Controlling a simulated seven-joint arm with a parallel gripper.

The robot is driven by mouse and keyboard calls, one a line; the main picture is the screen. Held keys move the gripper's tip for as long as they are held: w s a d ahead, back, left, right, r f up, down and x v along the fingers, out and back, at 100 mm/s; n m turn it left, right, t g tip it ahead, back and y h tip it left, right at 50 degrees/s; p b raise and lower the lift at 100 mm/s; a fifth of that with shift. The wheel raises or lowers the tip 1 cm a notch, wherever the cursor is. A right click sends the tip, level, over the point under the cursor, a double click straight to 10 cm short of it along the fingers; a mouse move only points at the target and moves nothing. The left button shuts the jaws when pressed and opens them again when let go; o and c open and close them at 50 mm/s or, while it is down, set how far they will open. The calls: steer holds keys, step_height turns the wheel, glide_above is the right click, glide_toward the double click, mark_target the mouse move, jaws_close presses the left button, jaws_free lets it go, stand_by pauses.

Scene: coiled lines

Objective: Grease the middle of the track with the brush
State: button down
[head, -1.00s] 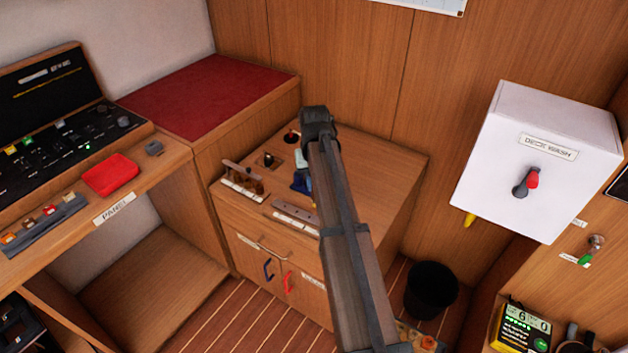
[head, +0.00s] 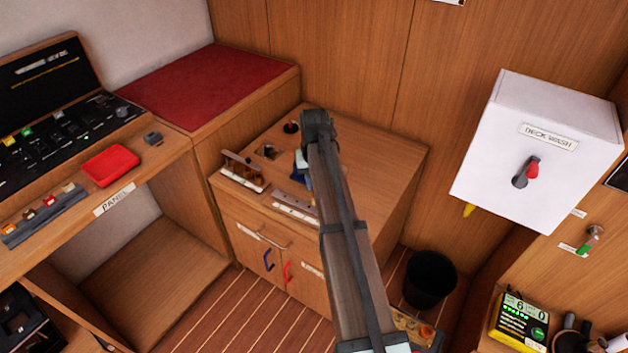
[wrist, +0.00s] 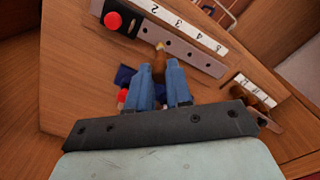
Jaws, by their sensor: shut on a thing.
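The track is a grey bar with several holes and a numbered white strip along it (wrist: 190,53). It lies on the cabinet top, and also shows in the head view (head: 296,208). A red knob (wrist: 113,20) on a black slider sits at its left end in the wrist view. My gripper (wrist: 160,85) is shut on the brush (wrist: 159,66), whose brown body shows between the blue fingers. The brush's pale tip overlaps the track's near edge near its middle in the picture; I cannot tell if it touches. In the head view my arm hides most of the gripper.
A holder with brown pegs (head: 240,172) stands left of the track. A navy object (wrist: 124,75) and something red lie partly hidden under my gripper. A white deck wash box (head: 540,150) is on the right. The cabinet top (head: 375,150) is clear behind my arm.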

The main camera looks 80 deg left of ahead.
steer(key=shift+f, duration=0.6)
stand_by(0.7)
steer(key=shift+s+a, duration=0.45)
steer(key=shift+s, duration=0.05)
steer(key=shift+s+a, duration=0.1)
steer(key=shift+s, duration=0.05)
stand_by(0.4)
steer(key=shift+s+a, duration=0.35)
steer(key=shift+s, duration=0.05)
steer(key=shift+s+a, duration=0.15)
steer(key=shift+s+a, duration=0.3)
steer(key=shift+s, duration=0.1)
steer(key=shift+s+a, duration=0.1)
stand_by(0.5)
steer(key=shift+s+a, duration=0.4)
steer(key=shift+s, duration=0.05)
